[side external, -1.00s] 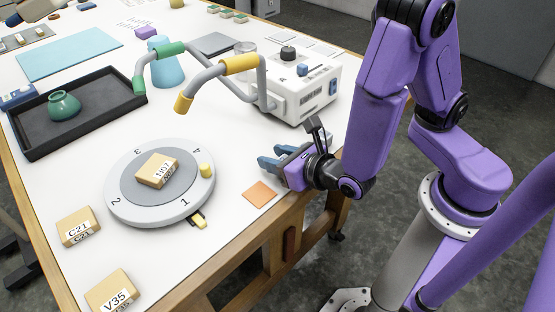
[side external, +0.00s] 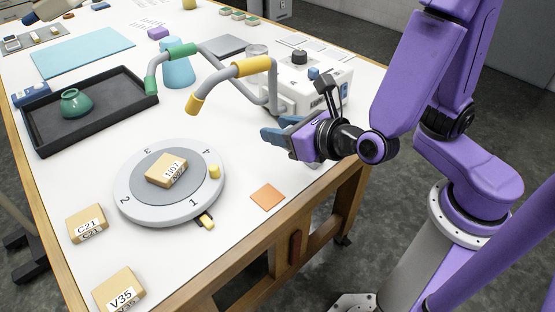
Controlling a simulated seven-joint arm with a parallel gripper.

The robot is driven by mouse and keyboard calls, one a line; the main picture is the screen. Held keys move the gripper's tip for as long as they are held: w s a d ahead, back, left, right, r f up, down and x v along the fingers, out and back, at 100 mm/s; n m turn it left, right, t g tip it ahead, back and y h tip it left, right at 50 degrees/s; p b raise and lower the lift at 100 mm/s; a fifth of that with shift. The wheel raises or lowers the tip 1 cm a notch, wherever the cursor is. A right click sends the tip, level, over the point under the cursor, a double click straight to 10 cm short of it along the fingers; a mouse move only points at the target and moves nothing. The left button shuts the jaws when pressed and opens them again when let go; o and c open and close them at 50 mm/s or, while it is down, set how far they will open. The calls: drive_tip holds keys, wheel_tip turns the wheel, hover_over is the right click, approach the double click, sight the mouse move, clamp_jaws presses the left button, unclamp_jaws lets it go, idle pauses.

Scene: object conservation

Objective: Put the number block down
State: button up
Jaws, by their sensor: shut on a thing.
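My gripper (side external: 277,131) has blue fingers and is above the table's right edge, in front of the white box. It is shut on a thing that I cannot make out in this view. A tan block labelled N07 (side external: 167,169) rests on the grey round dial (side external: 130,206), which has numbers around its rim. My gripper is apart from this block, to its upper right. Tan blocks labelled C21 (side external: 87,224) and V35 (side external: 119,290) lie on the table at the lower left.
A bent grey rail (side external: 222,91) with yellow and green grips stands between dial and white box (side external: 330,82). An orange square (side external: 267,196) lies near the front edge.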

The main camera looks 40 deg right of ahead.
sight(257, 193)
drive_tip(key=a+f+n+g+y, duration=0.1)
drive_tip(key=a+f+n+y, duration=0.1)
drive_tip(key=a+n+y, duration=0.35)
drive_tip(key=shift+m+h, duration=0.65)
drive_tip(key=shift+m, duration=0.2)
drive_tip(key=shift+s+a+f, duration=0.1)
drive_tip(key=shift+a+f, duration=0.2)
drive_tip(key=shift+f, duration=0.9)
drive_tip(key=shift+s+a+f, duration=0.1)
drive_tip(key=shift+a+f, duration=0.2)
drive_tip(key=shift+f, duration=0.9)
drive_tip(key=shift+a+f, duration=0.3)
drive_tip(key=shift+f, duration=0.9)
drive_tip(key=shift+f, duration=0.15)
drive_tip(key=o, duration=1)
drive_tip(key=shift+r, duration=0.2)
drive_tip(key=shift+v, duration=3.75)
